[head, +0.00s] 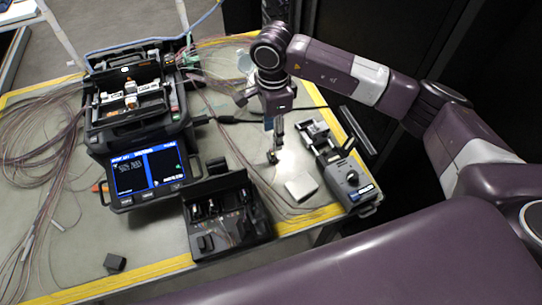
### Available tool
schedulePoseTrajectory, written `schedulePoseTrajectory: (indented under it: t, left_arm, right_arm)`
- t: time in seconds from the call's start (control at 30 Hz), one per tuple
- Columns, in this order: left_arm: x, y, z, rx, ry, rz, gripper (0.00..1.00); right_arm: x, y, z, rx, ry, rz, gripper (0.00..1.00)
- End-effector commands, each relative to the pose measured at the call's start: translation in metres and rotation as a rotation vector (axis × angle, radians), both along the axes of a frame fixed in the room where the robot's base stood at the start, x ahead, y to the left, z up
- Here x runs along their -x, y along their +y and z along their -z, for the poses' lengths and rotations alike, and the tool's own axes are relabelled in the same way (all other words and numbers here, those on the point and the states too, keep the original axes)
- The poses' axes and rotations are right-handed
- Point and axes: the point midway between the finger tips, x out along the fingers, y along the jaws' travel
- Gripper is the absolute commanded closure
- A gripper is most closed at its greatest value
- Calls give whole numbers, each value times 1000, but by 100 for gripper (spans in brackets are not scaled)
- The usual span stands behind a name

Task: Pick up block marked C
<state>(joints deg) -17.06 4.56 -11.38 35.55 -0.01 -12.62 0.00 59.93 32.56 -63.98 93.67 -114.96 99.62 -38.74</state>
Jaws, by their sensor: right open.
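My right gripper (274,134) points down over the right part of the table. Its jaws are open, with a small dark object (273,157) just below the fingertips. I cannot tell whether they touch. A small dark block (115,263) lies alone near the front left edge of the table. No letter C is readable on any block from here, so I cannot tell which one is marked C. My left gripper is not in view.
A fusion splicer (140,120) with a lit screen (147,172) stands at the left. A black case (228,212) sits at the front. A grey device (350,180) and a light flat box (301,189) are at right. Loose fibres (40,150) cover the left side.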

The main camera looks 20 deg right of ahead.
Motion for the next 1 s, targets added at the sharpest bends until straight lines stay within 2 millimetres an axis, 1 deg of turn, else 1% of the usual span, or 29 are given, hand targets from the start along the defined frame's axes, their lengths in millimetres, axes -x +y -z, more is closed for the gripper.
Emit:
schedulePoseTrajectory:
  t: [0.27,0.37,0.4,0.5,0.6,0.8,1.0]
  left_arm:
    - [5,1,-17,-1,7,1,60]
    - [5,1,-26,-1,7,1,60]
    - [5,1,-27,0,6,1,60]
    - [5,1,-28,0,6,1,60]
    - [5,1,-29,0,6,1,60]
    - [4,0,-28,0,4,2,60]
    - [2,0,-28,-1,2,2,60]
  right_arm:
    - [4,3,30,-3,6,-1,58]
    - [5,4,45,-4,7,0,58]
    - [5,4,52,-4,6,1,58]
    - [4,4,64,-5,4,0,58]
    - [4,4,69,-5,2,0,58]
    - [3,4,70,-5,1,-1,58]
    - [3,4,70,-5,1,0,80]
